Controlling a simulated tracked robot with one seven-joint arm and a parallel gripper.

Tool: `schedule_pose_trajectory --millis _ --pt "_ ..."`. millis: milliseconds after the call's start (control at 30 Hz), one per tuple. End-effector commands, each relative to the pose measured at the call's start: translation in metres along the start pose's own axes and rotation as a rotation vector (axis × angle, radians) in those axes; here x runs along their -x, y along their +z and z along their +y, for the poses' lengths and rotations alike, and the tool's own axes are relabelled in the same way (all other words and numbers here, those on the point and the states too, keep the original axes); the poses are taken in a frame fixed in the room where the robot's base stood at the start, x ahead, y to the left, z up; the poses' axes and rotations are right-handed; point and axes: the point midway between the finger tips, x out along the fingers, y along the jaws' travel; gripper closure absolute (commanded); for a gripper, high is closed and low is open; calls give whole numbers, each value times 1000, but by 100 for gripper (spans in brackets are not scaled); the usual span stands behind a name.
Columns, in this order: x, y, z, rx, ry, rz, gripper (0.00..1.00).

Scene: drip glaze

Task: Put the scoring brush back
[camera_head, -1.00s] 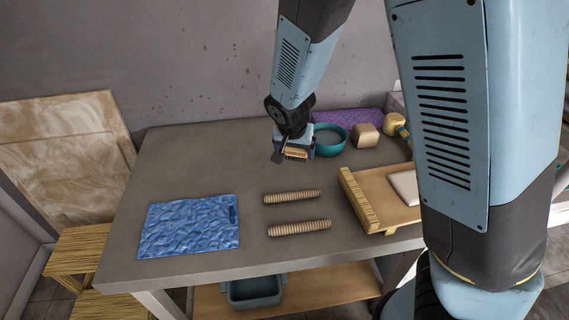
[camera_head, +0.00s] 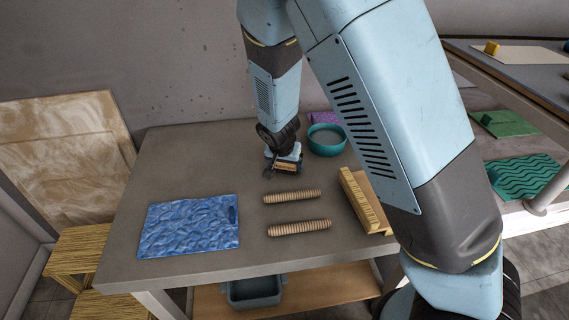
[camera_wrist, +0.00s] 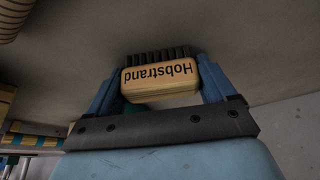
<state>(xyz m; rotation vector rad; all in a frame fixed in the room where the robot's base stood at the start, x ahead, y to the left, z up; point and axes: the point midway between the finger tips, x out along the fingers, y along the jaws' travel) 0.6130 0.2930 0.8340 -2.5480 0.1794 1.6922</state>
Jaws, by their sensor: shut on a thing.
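The scoring brush is a small wooden block with dark bristles and the word "Hobstrand" on its side. In the wrist view the brush (camera_wrist: 162,78) sits between the two blue fingers of my gripper (camera_wrist: 160,92), which is shut on it. Its bristles face the grey tabletop. In the head view the brush (camera_head: 288,167) is small, in my gripper (camera_head: 284,171) behind the two ribbed tan rods. I cannot tell whether the bristles touch the table.
Two ribbed rods (camera_head: 292,196) lie on the grey table (camera_head: 185,180). A blue textured mat (camera_head: 188,228) lies at left. A teal bowl (camera_head: 326,141) stands right of my gripper. A wooden board with a slatted edge (camera_head: 360,201) is at right, partly hidden by my arm. The left back tabletop is clear.

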Motion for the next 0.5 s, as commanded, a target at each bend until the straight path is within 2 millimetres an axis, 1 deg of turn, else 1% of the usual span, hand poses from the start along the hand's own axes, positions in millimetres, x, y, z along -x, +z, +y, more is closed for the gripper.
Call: schedule_pose_trajectory --millis 200,433,467,500 --pt "0 0 0 0 0 0 40" --pt "-6 3 0 0 1 -1 40" --pt "-6 4 0 0 1 -2 15" --pt "-6 4 0 0 1 -2 11"
